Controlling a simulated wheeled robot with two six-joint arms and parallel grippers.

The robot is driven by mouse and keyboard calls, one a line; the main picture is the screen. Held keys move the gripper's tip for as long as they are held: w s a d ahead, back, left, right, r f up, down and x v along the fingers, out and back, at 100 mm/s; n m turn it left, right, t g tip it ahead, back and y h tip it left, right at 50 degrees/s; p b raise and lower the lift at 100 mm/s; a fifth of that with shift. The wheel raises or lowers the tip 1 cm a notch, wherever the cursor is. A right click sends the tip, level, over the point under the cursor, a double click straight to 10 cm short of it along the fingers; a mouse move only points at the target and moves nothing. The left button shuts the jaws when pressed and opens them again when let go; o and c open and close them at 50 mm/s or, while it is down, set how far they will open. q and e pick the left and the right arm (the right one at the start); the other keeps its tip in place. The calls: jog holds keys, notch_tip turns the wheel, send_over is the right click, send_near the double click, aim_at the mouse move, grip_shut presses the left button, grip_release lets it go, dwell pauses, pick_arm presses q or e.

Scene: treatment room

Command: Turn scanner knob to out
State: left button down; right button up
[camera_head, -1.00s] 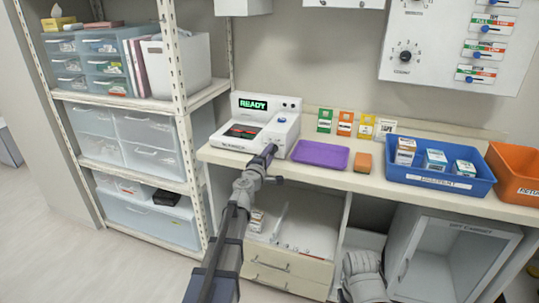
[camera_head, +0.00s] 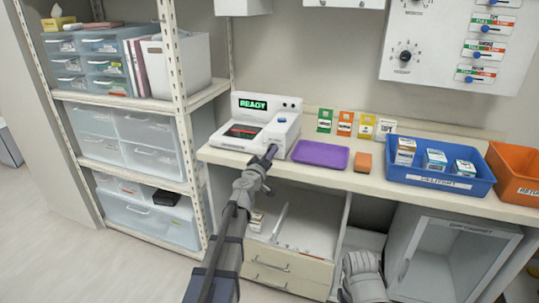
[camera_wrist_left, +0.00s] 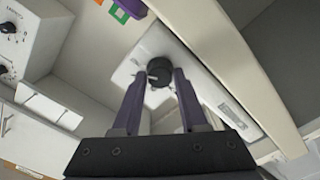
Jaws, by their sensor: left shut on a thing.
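The white scanner (camera_head: 245,134) stands at the left end of the counter, its green display reading READY. My left gripper (camera_head: 270,152) reaches up to the scanner's front right and covers the knob in the head view. In the left wrist view, the round dark knob (camera_wrist_left: 159,70) sits between the tips of the two purple fingers, against the white scanner body. The left gripper is shut on the knob. I cannot read the knob's markings or setting. My right gripper is not in view.
A purple tray (camera_head: 319,154) and an orange block (camera_head: 364,162) lie right of the scanner. Beyond them are a blue delivery bin (camera_head: 436,182) and an orange bin (camera_head: 515,177). A shelf rack (camera_head: 180,85) stands left.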

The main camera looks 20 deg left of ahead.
pick_arm(q)
jog(key=shift+m, duration=0.4)
jog(key=shift+c, duration=2.2)
grip_release()
jog(key=s, duration=0.7)
jog(key=shift+s, duration=0.4)
